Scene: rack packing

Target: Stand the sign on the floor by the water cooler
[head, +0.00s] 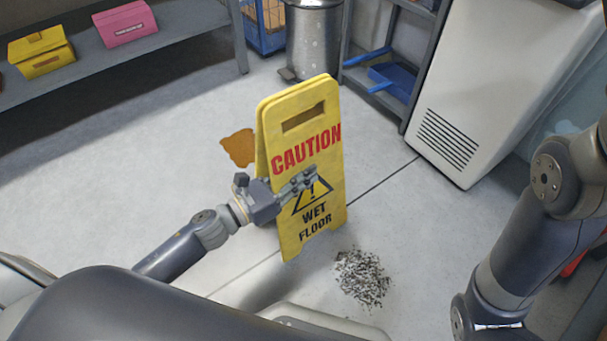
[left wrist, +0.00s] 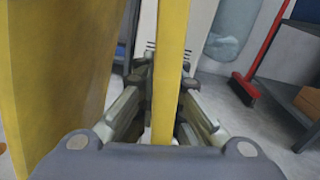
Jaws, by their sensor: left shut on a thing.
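The yellow caution wet floor sign (head: 300,220) is upright in the middle of the head view, its two panels slightly spread. My left gripper (head: 300,183) is shut on the edge of its front panel. In the left wrist view the panel edge (left wrist: 173,60) runs between the fingers (left wrist: 163,115), and the other panel (left wrist: 65,80) fills the left side. Whether the sign's foot touches the floor is hard to tell. The white water cooler (head: 480,90) with a vent grille stands at the upper right. My right arm shows at the right, but its gripper is out of view.
A brown puddle (head: 238,147) lies behind the sign, and a pile of grey shreds (head: 361,278) lies in front of it. A metal bin (head: 314,40), blue dustpan (head: 393,80) and grey shelf (head: 190,25) stand at the back. The wrist view shows a red broom (left wrist: 262,60). Floor between sign and cooler is clear.

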